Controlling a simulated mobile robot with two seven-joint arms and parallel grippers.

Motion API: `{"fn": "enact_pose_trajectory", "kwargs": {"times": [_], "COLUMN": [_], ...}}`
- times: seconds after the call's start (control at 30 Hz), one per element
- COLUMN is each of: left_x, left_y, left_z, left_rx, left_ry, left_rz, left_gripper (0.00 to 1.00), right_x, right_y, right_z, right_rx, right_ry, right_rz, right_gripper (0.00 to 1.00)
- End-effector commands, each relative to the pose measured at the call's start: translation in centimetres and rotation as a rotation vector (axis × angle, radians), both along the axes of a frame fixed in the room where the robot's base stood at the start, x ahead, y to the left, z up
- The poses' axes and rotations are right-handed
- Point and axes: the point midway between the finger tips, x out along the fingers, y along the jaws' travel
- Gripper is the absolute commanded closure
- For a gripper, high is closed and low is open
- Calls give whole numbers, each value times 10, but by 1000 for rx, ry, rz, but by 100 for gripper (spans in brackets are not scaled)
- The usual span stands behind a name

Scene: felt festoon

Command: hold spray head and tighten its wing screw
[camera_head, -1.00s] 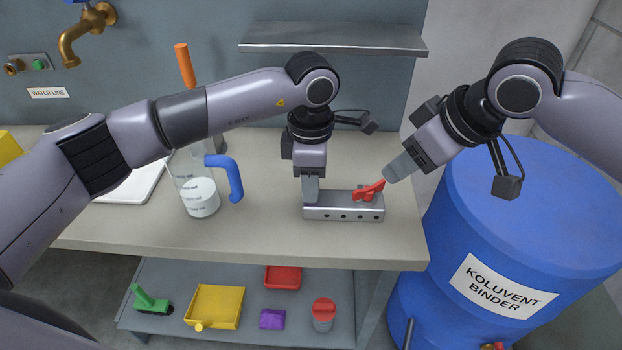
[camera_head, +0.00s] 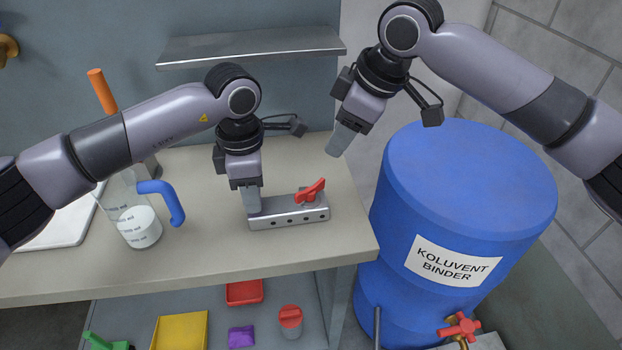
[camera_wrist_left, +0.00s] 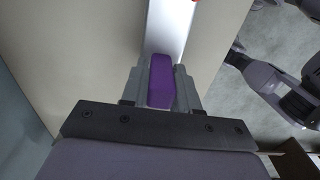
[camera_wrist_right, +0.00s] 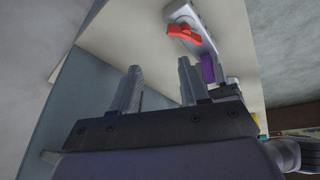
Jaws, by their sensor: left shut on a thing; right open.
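The spray head (camera_head: 289,212) is a grey metal bar with a row of small holes, lying on the bench near its right front corner. A red wing screw (camera_head: 310,191) sits on its right part. My left gripper (camera_head: 251,199) points down and is shut on the purple part (camera_wrist_left: 160,80) at the bar's left end; the head view hides this part. My right gripper (camera_head: 340,142) is open and empty, above and to the right of the wing screw, apart from it. The right wrist view shows the wing screw (camera_wrist_right: 184,33) and purple part (camera_wrist_right: 208,68) beyond the open fingers.
A jug (camera_head: 137,222) with a blue handle stands left on the bench (camera_head: 200,260). A blue barrel (camera_head: 465,195) stands right of the bench, a red valve (camera_head: 460,328) low on it. A shelf (camera_head: 250,45) hangs behind. Trays and small items lie below.

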Motion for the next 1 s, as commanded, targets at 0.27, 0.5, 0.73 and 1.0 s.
{"fn": "enact_pose_trajectory", "kwargs": {"times": [0.27, 0.5, 0.73, 1.0], "left_x": [0, 0, 0, 0], "left_y": [0, 0, 0, 0], "left_z": [0, 0, 0, 0], "left_rx": [-1, -1, -1, -1], "left_ry": [-1, -1, -1, -1], "left_rz": [0, 0, 0, 0], "left_gripper": [100, 100, 100, 100], "right_x": [26, 34, 30, 24], "right_y": [-2, -1, 2, 5], "right_z": [8, 10, 10, 9], "right_rx": [-86, -104, -68, -19], "right_ry": [22, 61, 97, 112], "right_rz": [282, 559, 823, 1001], "right_gripper": [55, 55, 55, 55]}}
